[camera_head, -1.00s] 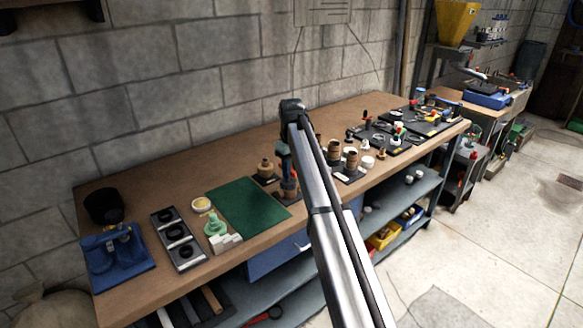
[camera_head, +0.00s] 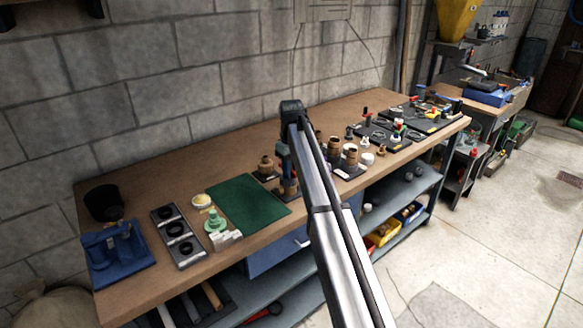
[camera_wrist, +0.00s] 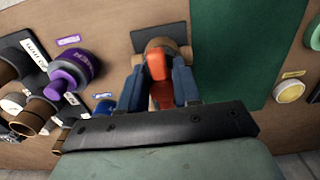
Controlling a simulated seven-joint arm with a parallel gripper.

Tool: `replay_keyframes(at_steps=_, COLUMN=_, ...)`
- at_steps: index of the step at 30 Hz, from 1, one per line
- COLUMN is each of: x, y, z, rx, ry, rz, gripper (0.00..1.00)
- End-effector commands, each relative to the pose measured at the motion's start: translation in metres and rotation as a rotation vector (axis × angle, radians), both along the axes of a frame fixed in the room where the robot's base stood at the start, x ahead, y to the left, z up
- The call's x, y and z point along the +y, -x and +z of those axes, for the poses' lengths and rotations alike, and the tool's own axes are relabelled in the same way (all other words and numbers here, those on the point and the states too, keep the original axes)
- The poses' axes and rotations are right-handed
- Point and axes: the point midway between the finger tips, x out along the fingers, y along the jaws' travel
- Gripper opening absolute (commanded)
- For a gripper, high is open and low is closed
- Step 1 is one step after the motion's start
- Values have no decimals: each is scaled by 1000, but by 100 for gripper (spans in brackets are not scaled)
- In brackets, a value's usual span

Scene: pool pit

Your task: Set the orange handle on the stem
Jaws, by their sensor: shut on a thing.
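My gripper (camera_wrist: 159,78) has two blue fingers, shut on the orange handle (camera_wrist: 157,66), in the wrist view. The handle is directly over a brown, round valve body (camera_wrist: 171,45) on a dark base. The stem is hidden under the handle, so I cannot tell whether the two touch. In the head view my arm reaches over the bench, and it hides most of the gripper and the handle. A brown valve body (camera_head: 288,188) shows just below the gripper there, beside the green mat.
Another brown valve body (camera_head: 265,165) stands close behind. The green mat (camera_head: 247,203) is mostly clear. A purple-topped valve (camera_wrist: 72,72) and several brown fittings crowd the left of the wrist view. A black tray of rings (camera_head: 179,238) and a blue fixture (camera_head: 118,258) stand at the bench's left.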

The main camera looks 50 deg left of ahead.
Motion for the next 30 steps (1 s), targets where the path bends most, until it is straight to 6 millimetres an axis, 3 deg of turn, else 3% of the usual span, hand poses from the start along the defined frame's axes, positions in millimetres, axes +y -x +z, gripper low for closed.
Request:
replay_keyframes(at_steps=12, x=0, y=0, z=-3, rx=0, ry=0, rz=0, gripper=3)
replay_keyframes(at_steps=13, x=0, y=0, z=-3, rx=0, ry=0, rz=0, gripper=34)
replay_keyframes(at_steps=21, x=0, y=0, z=-3, rx=0, ry=0, rz=0, gripper=60)
replay_keyframes(at_steps=27, x=0, y=0, z=-3, rx=0, ry=0, rz=0, gripper=63)
replay_keyframes(at_steps=30, x=0, y=0, z=-3, rx=0, ry=0, rz=0, gripper=72)
